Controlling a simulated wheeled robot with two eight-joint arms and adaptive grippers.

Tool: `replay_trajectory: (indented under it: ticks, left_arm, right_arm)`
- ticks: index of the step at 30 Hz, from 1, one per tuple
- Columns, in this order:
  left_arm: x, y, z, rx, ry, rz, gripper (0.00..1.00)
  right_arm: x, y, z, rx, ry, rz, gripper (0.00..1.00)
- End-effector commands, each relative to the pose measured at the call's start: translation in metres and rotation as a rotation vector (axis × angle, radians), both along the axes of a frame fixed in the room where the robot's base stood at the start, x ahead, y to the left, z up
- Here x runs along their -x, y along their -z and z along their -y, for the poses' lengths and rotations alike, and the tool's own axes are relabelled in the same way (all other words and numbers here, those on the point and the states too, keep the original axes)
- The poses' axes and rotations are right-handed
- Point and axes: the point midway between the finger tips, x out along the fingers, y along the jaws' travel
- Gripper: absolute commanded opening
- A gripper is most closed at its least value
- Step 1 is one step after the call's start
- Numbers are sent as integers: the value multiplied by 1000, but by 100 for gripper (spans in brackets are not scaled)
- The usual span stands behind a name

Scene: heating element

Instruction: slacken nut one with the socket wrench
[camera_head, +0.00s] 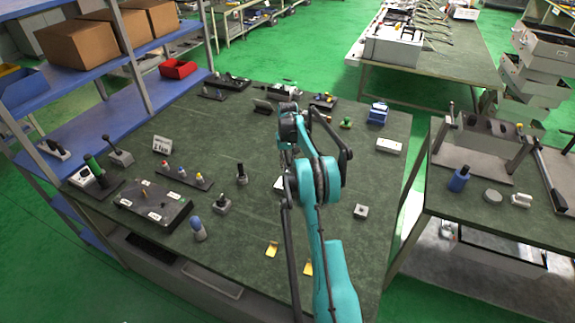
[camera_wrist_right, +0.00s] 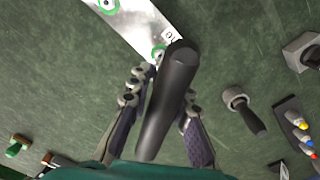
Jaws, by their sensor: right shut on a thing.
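My right gripper (camera_wrist_right: 163,98) is shut on a dark, rod-like tool handle (camera_wrist_right: 168,95), which I take to be the socket wrench. The handle's rounded end points at the camera, and its working end is hidden. Behind it in the wrist view lies a shiny metal plate (camera_wrist_right: 138,22) with green rings around small fittings. One ringed fitting (camera_wrist_right: 158,52) is just beside the handle's top, partly covered. A second (camera_wrist_right: 108,5) is at the top edge. A label on the plate is too covered to read. In the head view my right arm hides most of this spot. My left gripper is out of view.
The green-topped table (camera_head: 330,230) holds a flat dark box (camera_head: 152,204), a grey-blue bottle-like tool (camera_head: 198,230), a small socket-like piece (camera_head: 222,204) and yellow brackets (camera_head: 272,249). A small light block (camera_head: 361,211) sits right of my arm. A second table (camera_head: 480,215) stands right.

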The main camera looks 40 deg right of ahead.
Motion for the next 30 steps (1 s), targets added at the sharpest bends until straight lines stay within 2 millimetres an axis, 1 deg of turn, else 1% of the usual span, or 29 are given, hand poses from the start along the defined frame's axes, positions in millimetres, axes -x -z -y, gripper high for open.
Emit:
replay_trajectory:
  ticks: [5, 15, 18, 20, 24, 27, 30]
  left_arm:
    - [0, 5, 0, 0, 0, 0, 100]
    - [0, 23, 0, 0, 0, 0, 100]
    - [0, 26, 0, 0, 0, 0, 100]
    - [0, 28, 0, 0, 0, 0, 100]
    - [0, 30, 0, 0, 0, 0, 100]
    - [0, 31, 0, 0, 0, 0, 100]
    - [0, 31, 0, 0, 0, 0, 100]
  right_arm:
    - [1, 5, -1, 1, -1, 0, 0]
    - [1, 32, -1, 1, -1, 0, 0]
    - [1, 37, -1, 1, 6, 0, 0]
    - [1, 39, -1, 1, 42, 0, 0]
    - [1, 39, -1, 1, 220, 0, 0]
    - [1, 38, -2, 1, 316, 0, 0]
    - [1, 38, -2, 1, 351, 0, 0]
